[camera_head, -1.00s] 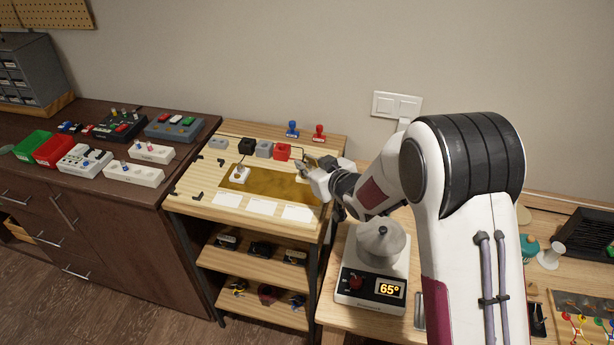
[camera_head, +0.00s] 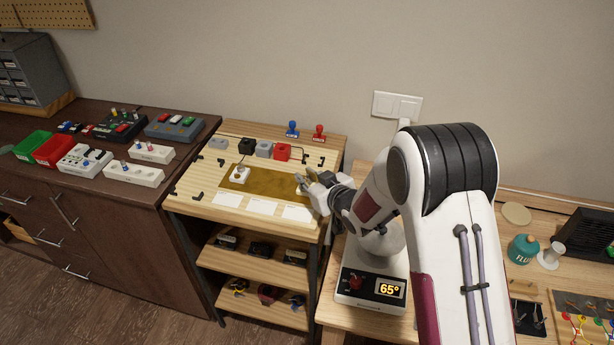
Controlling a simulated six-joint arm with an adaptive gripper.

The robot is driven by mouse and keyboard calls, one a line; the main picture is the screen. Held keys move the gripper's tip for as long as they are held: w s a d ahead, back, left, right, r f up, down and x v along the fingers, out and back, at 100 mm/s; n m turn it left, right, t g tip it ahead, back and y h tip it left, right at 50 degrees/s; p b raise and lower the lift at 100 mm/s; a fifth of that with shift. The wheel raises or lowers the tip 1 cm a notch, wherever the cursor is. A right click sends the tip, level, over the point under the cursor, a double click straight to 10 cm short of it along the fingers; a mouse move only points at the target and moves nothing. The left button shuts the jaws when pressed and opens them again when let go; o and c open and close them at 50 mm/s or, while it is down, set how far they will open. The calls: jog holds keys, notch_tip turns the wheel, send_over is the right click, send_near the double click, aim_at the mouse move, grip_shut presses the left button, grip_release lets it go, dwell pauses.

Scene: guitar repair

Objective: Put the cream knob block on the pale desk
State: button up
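A small cream block with a dark knob (camera_head: 240,175) sits at the left end of the brown mat (camera_head: 268,184). The mat lies on the pale wooden top of the middle stand (camera_head: 215,212). A second pale wooden desk (camera_head: 350,325) stands to the right; I cannot tell which of the two is the pale desk. My gripper (camera_head: 303,186) is over the right end of the mat, well apart from the cream block. Its fingers look spread, with nothing seen between them.
Small blocks, including a red one (camera_head: 282,152), line the back of the stand. Blue (camera_head: 292,129) and red (camera_head: 319,131) stamps stand behind. White cards (camera_head: 262,207) lie in front of the mat. A scale-like device (camera_head: 369,287) stands on the right desk below my arm.

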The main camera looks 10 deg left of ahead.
jog(key=shift+o, duration=1.3)
jog(key=shift+s+d, duration=0.1)
jog(key=shift+v, duration=3.8)
jog(key=shift+r, duration=0.2)
